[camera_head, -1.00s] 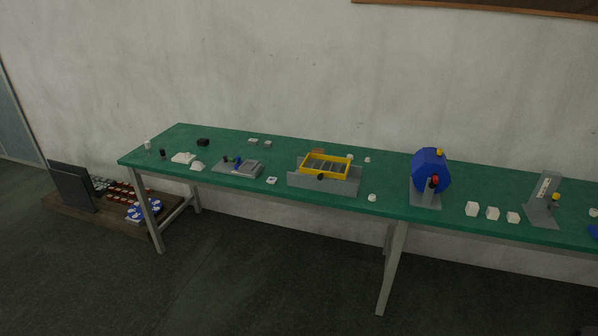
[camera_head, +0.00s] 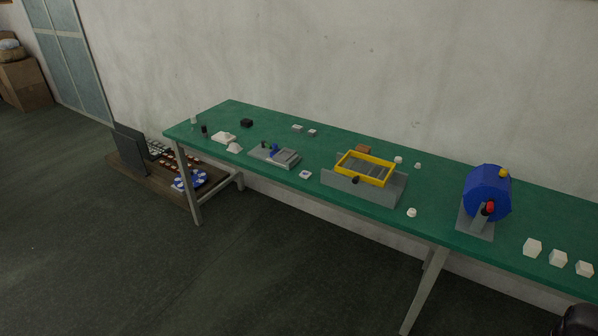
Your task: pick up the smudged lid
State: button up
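Several small white pieces lie on the green table (camera_head: 345,215), and I cannot tell for sure which is the smudged lid. A flat white square piece (camera_head: 305,175) with a dark bluish mark lies near the front edge. A small white round piece (camera_head: 411,212) sits right of the yellow-framed fixture. Two more small white pieces (camera_head: 398,160) (camera_head: 418,166) stand behind it, and two pale flat pieces (camera_head: 297,128) (camera_head: 312,132) lie at the back. Smudges are too small to make out. My gripper's fingers do not show.
On the table are a grey fixture (camera_head: 275,155), a yellow frame (camera_head: 365,168) on a grey base, a blue drum machine (camera_head: 487,193) and white blocks (camera_head: 558,258). A low wooden platform (camera_head: 150,178) with discs stands at the left end. The floor in front is clear.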

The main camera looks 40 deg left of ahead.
aim_at(306, 174)
jog(key=u, duration=0.65)
jog(key=i, duration=1.25)
jog(key=u, duration=0.5)
